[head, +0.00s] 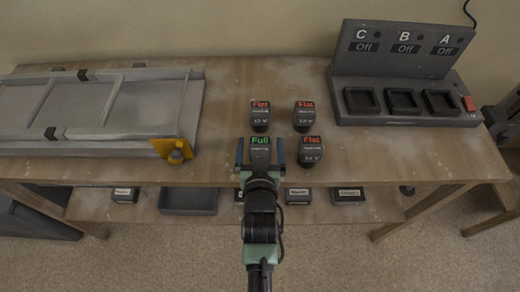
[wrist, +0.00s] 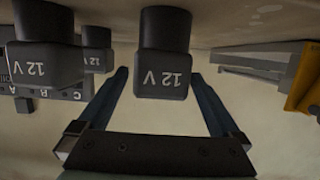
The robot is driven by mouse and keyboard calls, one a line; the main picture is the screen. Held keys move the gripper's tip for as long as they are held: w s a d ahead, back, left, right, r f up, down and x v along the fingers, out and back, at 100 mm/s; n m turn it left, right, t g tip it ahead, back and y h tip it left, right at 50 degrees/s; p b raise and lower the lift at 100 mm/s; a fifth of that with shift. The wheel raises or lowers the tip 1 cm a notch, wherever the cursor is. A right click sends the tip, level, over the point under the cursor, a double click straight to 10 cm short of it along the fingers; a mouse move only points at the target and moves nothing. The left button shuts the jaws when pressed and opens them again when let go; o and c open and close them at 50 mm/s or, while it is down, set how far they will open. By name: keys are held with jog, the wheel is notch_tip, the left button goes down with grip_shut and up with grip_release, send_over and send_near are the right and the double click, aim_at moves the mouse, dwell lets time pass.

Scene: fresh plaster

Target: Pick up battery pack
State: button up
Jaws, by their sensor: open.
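Several dark battery packs stand on the wooden bench. The one with a green "Full" label (head: 260,146) is at the front, between the fingers of my open gripper (head: 260,152). Three packs with red "Flat" labels stand around it: behind (head: 260,113), behind right (head: 304,114) and to its right (head: 311,150). The wrist view, turned upside down, shows a 12 V pack (wrist: 163,60) between the fingers of my gripper (wrist: 160,75), with gaps on both sides. Two other packs (wrist: 45,62) (wrist: 97,57) show to its left. The labelled tops are hidden there.
A grey charger (head: 400,75) with bays C, B and A, all reading Off, stands at the back right. A grey frame tray with a yellow clamp (head: 174,150) lies left. A lower shelf holds labelled boxes (head: 298,196) and an empty tray (head: 189,201).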

grip_shut()
jog(key=shift+r, duration=0.1)
dwell(0.4)
